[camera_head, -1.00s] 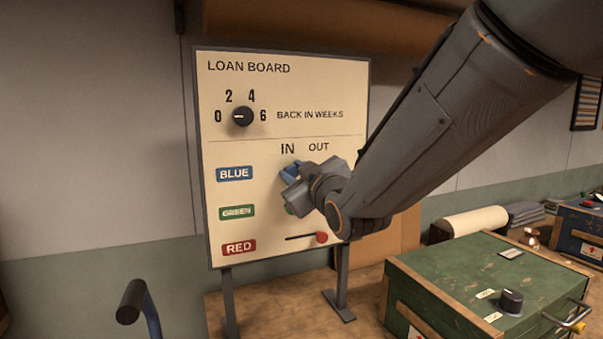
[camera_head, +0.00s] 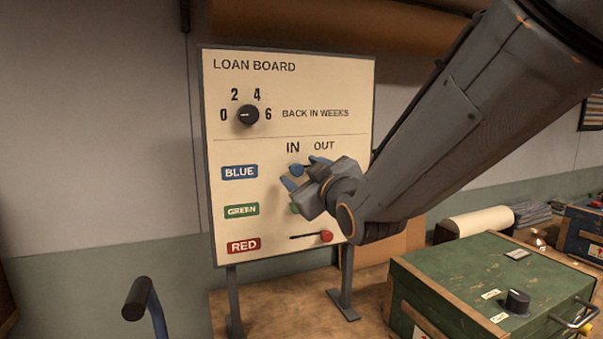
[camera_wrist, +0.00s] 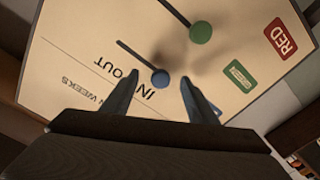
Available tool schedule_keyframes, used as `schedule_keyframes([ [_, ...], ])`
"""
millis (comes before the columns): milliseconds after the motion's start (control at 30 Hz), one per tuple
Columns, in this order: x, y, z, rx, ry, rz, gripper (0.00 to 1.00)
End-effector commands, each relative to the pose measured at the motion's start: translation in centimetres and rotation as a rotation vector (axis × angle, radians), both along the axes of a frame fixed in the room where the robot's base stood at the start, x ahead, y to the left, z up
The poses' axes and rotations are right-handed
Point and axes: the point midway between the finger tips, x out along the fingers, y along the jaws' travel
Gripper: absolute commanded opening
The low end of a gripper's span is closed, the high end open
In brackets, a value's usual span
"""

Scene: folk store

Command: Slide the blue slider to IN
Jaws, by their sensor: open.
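The blue slider knob (camera_head: 297,171) sits below the word IN on the loan board (camera_head: 222,110), on the row of the BLUE label (camera_head: 239,172). In the wrist view the blue knob (camera_wrist: 160,78) is at the IN end of its dark slot, and the slot runs away toward OUT. My gripper (camera_head: 304,172) is open in front of the board; in the wrist view its two fingers (camera_wrist: 157,92) stand on either side of the knob, with gaps between. How near the fingertips are to the board is hard to tell.
The green knob (camera_wrist: 201,33) is close below the blue row, partly hidden by my gripper in the head view. The red knob (camera_head: 326,237) is at the right end of its slot. A dial (camera_head: 247,115) is above. A green box (camera_head: 455,285) stands at right.

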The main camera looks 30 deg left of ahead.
Motion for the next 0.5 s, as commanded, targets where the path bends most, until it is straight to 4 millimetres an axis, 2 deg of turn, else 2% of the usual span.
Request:
schedule_keyframes([
  [500, -2.4, -3.0, 0.0, 0.000, 0.000, -0.001, 0.53],
])
